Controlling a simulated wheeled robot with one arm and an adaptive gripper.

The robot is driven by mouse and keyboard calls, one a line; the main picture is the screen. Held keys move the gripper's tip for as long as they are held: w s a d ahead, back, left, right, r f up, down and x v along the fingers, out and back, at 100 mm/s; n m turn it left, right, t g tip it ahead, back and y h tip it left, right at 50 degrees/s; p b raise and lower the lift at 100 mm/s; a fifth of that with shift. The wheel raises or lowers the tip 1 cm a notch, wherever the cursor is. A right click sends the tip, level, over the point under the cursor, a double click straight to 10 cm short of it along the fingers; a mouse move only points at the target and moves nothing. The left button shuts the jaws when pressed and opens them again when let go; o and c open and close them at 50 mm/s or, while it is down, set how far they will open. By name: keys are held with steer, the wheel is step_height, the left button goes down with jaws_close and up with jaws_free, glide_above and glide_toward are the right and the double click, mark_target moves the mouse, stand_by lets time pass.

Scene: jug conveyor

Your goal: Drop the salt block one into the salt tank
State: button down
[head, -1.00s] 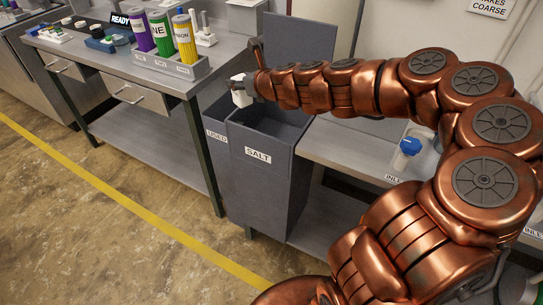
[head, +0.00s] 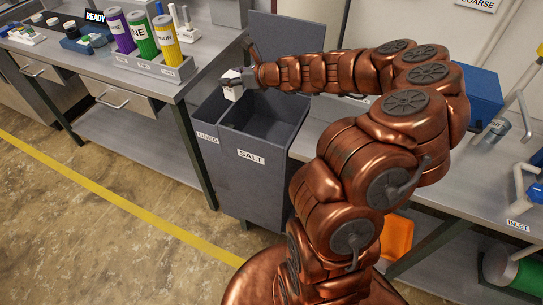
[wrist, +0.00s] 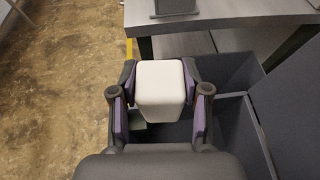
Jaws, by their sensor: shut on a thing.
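A white salt block (wrist: 160,88) is held between the two fingers of my gripper (wrist: 160,105) in the wrist view. In the head view, the block (head: 233,92) shows at the tip of my gripper (head: 240,82). The grey open-topped salt tank (head: 262,178), labelled SALT, stands below, with its lid raised at the back. The block hangs above the tank's top, near its far left side by the divider with the bin labelled USED (head: 208,140). Whether it is over the salt opening or the divider I cannot tell for certain. The inside I can see looks dark and empty.
A metal workbench (head: 205,70) with coloured cylinders (head: 165,40) in a grey rack stands to the left of the tank. Another bench (head: 470,180) with a blue box (head: 480,92) stands to the right. An orange container (head: 395,238) sits beneath it. The floor (head: 90,225) at left is clear.

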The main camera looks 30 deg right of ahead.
steer(key=s+d+r+n+g+y+p, duration=0.15)
steer(key=s+d+p, duration=0.35)
steer(key=d, duration=0.6)
step_height(320, 180, down, 6)
steer(key=b, duration=0.6)
steer(key=shift+s+a+t, duration=0.25)
steer(key=shift+t, duration=0.1)
steer(key=shift+c, duration=2.3)
jaws_free()
steer(key=shift+r, duration=0.1)
step_height(320, 180, up, 10)
steer(key=shift+s, duration=0.1)
